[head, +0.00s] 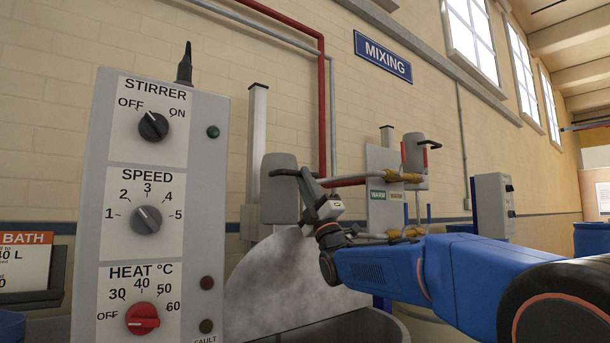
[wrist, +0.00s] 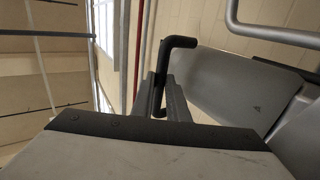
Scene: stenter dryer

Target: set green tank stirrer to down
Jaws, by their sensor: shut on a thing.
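A grey stirrer head (head: 279,190) sits on an upright post (head: 256,140) above a tank with a big grey lid (head: 285,280) in the head view. A bar handle (head: 285,172) sticks out from it toward my gripper (head: 307,182). In the wrist view, the dark bent handle (wrist: 180,42) passes between the fingers of my gripper (wrist: 169,88), which is shut on it. The stirrer head is raised, around the middle of the post. The tank's colour cannot be told, and its inside is hidden.
A control panel (head: 157,220) with stirrer, speed and heat knobs stands at the left. A second stirrer (head: 415,160) and a valve board (head: 384,185) are behind my gripper. A red pipe (head: 322,100) runs down the wall. The MIXING sign (head: 383,57) hangs above.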

